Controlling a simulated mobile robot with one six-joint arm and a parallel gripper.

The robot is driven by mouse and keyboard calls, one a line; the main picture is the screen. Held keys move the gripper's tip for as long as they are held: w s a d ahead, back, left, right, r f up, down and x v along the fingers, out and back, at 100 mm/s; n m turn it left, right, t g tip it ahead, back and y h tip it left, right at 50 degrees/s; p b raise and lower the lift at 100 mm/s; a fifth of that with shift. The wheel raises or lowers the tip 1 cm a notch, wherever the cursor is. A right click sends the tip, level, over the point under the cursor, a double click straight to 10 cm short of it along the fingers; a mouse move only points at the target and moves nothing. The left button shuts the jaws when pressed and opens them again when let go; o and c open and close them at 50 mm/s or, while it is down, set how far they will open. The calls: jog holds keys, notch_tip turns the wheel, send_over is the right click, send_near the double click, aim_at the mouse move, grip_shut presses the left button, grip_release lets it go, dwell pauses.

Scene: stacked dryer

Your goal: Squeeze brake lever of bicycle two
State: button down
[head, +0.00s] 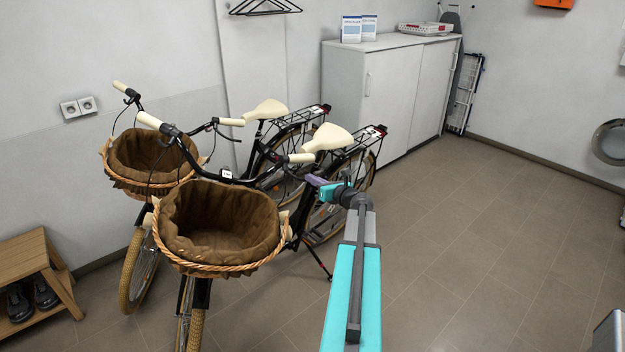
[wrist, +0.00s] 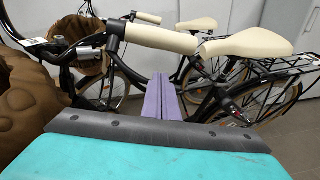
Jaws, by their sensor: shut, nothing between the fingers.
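Two black bicycles with cream grips and saddles stand side by side. The nearer bicycle has a tag (head: 227,174) on its handlebar, too small to read for sure; the tag also shows in the wrist view (wrist: 34,42). Its cream right grip (head: 300,158) fills the upper middle of the wrist view (wrist: 160,38). The brake lever by this grip cannot be made out clearly among the dark parts at the grip's inner end. My gripper (head: 318,183) is shut and empty, just right of and below the grip in the head view. Its purple fingers (wrist: 160,98) appear below the grip, seemingly apart from it.
The farther bicycle's handlebar (head: 231,122) and basket (head: 140,155) are behind. The nearer bicycle's brown-lined basket (head: 220,225) is left of my arm. A white cabinet (head: 390,90) stands at the back. A wooden bench (head: 35,265) is at left. Floor at right is clear.

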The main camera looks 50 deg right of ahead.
jog(key=d+b+v, duration=0.1)
jog(key=b+v, duration=0.1)
jog(key=v, duration=1)
jog(key=shift+s, duration=0.45)
jog(key=shift+w+a+f, duration=0.1)
jog(key=shift+a+f, duration=0.05)
